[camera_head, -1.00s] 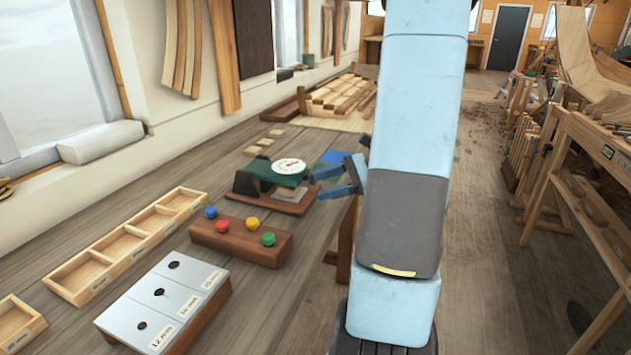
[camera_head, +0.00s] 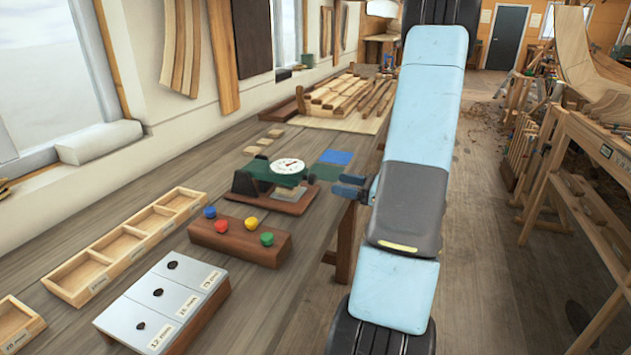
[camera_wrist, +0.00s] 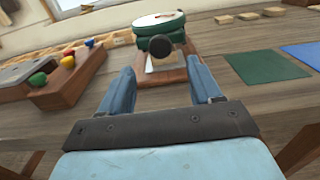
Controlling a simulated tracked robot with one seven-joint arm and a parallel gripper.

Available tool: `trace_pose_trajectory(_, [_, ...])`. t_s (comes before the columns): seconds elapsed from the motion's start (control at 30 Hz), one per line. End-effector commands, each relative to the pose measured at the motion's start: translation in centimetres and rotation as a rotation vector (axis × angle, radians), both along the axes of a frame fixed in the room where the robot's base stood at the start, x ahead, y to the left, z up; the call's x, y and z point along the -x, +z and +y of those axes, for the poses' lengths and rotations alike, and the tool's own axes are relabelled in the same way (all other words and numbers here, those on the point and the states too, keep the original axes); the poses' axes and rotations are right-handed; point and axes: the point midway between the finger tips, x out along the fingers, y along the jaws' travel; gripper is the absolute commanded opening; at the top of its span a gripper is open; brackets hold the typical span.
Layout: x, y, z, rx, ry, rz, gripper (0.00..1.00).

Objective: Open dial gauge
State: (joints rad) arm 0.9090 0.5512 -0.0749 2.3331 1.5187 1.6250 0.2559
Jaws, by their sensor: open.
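The dial gauge (camera_head: 287,167) has a white round face and a dark green body. It sits on a reddish-brown wooden base (camera_head: 292,206) on the bench. In the wrist view the gauge (camera_wrist: 158,19) is straight ahead, with a dark round knob (camera_wrist: 160,46) on its near side. My gripper (camera_head: 345,187) is to the right of the gauge, at the bench's edge, apart from it. In the wrist view my gripper (camera_wrist: 166,80) has its two blue fingers spread, with nothing between them. I cannot tell from here how the gauge's lid or cover is set.
A wooden block with coloured knobs (camera_head: 240,242) stands in front of the gauge. A white-topped hole block (camera_head: 150,310) and a compartment tray (camera_head: 98,258) lie nearer. Green and blue squares (camera_wrist: 265,67) lie to the gauge's right. Slats (camera_head: 345,95) are stacked behind.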

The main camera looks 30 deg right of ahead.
Motion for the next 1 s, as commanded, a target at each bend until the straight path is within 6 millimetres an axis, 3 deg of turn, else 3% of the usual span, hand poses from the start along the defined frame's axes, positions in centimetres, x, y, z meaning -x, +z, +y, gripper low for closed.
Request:
trace_pose_trajectory(0.3, [-4.3,0.0,3.5,0.0,0.003,0.0,0.64])
trace_pose_trajectory(0.5, [-6.0,0.0,4.7,-0.001,0.003,-0.001,0.64])
trace_pose_trajectory(0.93, [-6.6,0.0,5.1,0.0,0.0,0.0,0.64])
trace_pose_trajectory(1.0, [-6.6,0.0,5.1,0.0,0.0,0.0,0.57])
